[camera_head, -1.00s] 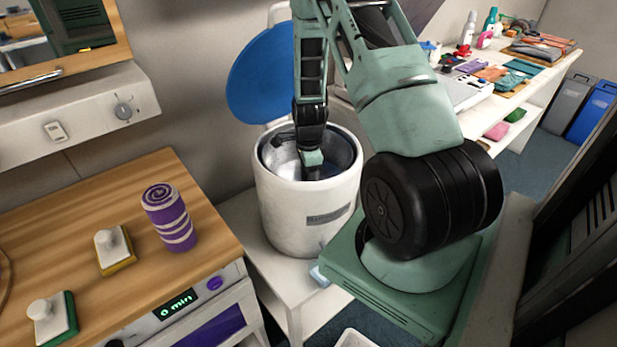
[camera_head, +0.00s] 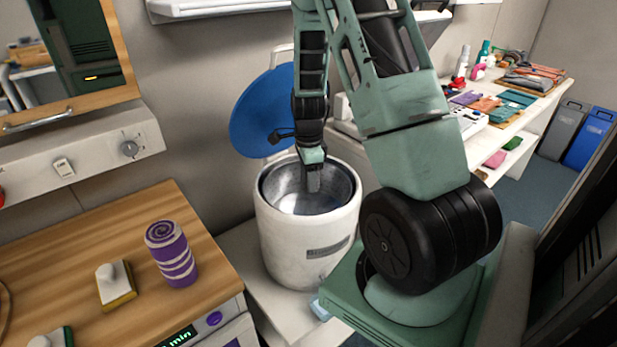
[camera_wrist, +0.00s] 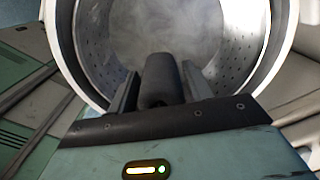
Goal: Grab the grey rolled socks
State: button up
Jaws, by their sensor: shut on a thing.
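The grey rolled socks (camera_wrist: 160,82) show in the wrist view as a dark grey roll between the two fingers. My gripper (camera_wrist: 160,88) is shut on them. In the head view my gripper (camera_head: 313,183) points down at the mouth of a white tub (camera_head: 300,240) with a perforated metal inside. The socks are hard to tell apart from the fingers there. In the wrist view the tub's metal inside (camera_wrist: 225,75) lies beyond the socks, and its visible floor looks bare and hazy.
The tub's blue lid (camera_head: 262,112) stands open behind it. A purple striped roll (camera_head: 172,255) and white-handled blocks (camera_head: 115,285) are on the wooden counter (camera_head: 215,285) at left. A shelf (camera_head: 525,120) with folded cloths and bottles is at back right.

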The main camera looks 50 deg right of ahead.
jog(key=shift+r+p, duration=2.3)
jog(key=shift+r, duration=0.3)
